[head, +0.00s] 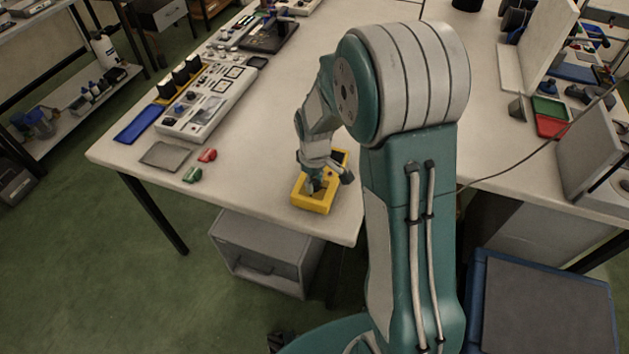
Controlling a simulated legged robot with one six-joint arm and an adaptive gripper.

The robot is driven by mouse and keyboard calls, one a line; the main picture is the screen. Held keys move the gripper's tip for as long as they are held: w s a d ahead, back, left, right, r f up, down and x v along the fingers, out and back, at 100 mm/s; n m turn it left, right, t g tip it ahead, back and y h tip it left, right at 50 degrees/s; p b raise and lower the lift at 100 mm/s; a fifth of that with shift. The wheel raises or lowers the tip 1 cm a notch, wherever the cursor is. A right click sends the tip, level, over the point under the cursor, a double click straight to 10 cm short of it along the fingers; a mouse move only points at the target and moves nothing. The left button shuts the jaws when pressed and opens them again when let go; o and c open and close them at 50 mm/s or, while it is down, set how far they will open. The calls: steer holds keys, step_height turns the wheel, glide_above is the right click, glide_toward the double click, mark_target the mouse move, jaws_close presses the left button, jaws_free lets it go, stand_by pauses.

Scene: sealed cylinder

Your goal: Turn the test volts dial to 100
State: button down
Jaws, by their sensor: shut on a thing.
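A yellow tester (311,203) with a dark display at its far end lies on the white table near its front edge. My gripper (316,187) points down over the near half of the tester. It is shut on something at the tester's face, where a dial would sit. The fingers hide the dial, so its setting and markings cannot be read.
A red piece (207,155) and a green piece (192,174) lie left of the tester, by a grey pad (163,156). A white instrument panel (207,103) stands behind them. A grey cabinet (262,255) is under the table. Bare tabletop surrounds the tester.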

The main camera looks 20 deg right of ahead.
steer(key=m, duration=0.4)
steer(key=shift+w, duration=0.1)
steer(key=m, duration=0.4)
steer(key=shift+m, duration=0.4)
steer(key=m, duration=0.4)
steer(key=shift+m, duration=1.8)
steer(key=shift+c, duration=1.9)
jaws_free()
steer(key=shift+a, duration=0.1)
